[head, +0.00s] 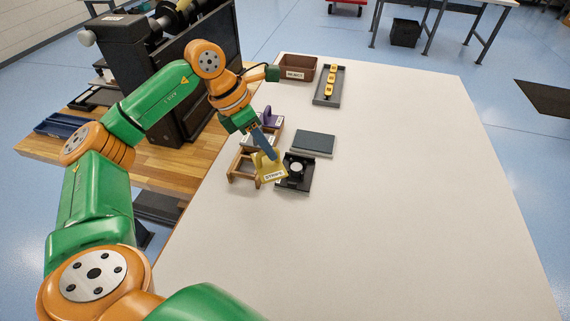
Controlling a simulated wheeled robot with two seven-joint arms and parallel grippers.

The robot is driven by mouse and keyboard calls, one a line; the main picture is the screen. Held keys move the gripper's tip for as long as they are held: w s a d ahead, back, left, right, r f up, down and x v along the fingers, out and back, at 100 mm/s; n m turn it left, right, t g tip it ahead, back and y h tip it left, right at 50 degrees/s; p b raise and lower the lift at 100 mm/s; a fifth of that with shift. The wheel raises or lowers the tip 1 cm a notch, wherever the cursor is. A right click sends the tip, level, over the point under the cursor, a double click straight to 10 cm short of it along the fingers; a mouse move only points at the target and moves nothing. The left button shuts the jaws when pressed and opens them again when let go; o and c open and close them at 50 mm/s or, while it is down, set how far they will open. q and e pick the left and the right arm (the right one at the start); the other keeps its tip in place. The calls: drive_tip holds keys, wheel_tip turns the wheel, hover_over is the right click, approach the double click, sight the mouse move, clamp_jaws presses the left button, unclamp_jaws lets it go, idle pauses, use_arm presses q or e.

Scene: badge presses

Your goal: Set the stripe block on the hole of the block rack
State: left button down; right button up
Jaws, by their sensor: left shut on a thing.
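My left gripper (265,148) is shut on the yellow stripe block (271,174), which bears a white label on its front edge. The block looks slightly tilted. It hangs over or just in front of the right part of the brown wooden block rack (236,169), and I cannot tell whether it touches the rack. The gripper and block hide part of the rack and any hole beneath them. A purple block (271,118) stands farther back beside a white label, partly hidden by the gripper. My right gripper is not in view.
A black fixture with a pale disc (297,168) is close on the block's right. Behind it lies a grey-blue flat pad (313,143). A brown bin (299,68) and a grey tray with yellow pieces (318,99) stand farther back. The white table's right side (420,180) is clear.

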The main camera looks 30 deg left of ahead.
use_arm(q)
drive_tip(key=w+a+r+n+t+y, duration=0.15)
drive_tip(key=a+n+y, duration=0.25)
drive_tip(key=a+n, duration=0.55)
wheel_tip(320, 180, down, 8)
drive_tip(key=d+n+b, duration=0.1)
drive_tip(key=b, duration=0.7)
drive_tip(key=shift+d+r+n, duration=0.15)
drive_tip(key=shift+r+n, duration=0.05)
drive_tip(key=shift+n, duration=0.15)
drive_tip(key=shift+s, duration=0.15)
drive_tip(key=c, duration=0.8)
unclamp_jaws()
drive_tip(key=shift+a, duration=0.2)
drive_tip(key=v, duration=0.7)
drive_tip(key=shift+s+p, duration=0.15)
drive_tip(key=shift+p, duration=0.2)
